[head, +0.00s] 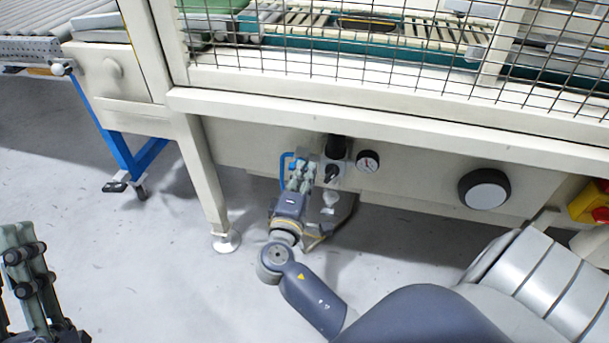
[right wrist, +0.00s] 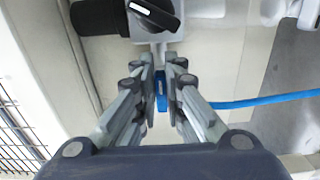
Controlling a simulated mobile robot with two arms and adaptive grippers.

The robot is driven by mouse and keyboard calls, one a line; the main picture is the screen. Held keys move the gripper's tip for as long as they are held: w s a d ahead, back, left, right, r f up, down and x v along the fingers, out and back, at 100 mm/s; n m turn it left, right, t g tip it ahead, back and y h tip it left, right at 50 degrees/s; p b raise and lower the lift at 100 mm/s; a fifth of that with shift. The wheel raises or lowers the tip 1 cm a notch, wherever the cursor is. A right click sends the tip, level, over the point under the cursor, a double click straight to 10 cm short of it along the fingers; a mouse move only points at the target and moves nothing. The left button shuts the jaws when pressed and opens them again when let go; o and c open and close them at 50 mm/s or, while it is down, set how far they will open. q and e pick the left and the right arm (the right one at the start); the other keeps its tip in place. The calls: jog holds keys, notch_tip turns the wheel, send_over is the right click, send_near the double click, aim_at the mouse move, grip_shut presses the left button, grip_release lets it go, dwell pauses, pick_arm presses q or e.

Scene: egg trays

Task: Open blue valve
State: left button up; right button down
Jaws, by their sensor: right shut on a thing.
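The blue valve (right wrist: 161,92) shows as a small blue piece between my right fingertips in the right wrist view, below a grey fitting. My right gripper (right wrist: 161,76) is shut on it, with a finger on each side. In the head view my right gripper (head: 302,172) is under the machine's front beam, left of the black knob, and its fingers mostly hide the valve. I cannot tell how far the valve is turned. My left gripper (head: 28,268) is at the lower left edge of the head view, away from the machine; its fingertips' gap is unclear.
A blue hose (right wrist: 250,103) runs right from the valve. A black switch (head: 332,173), a round gauge (head: 368,161) and a large round knob (head: 484,189) sit on the panel. A machine leg (head: 207,185) stands left of my right arm. The floor in front is clear.

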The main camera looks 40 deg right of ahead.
jog(key=shift+d, duration=0.1)
dwell(0.3)
jog(key=c, duration=1.7)
grip_release()
jog(key=v, duration=1.2)
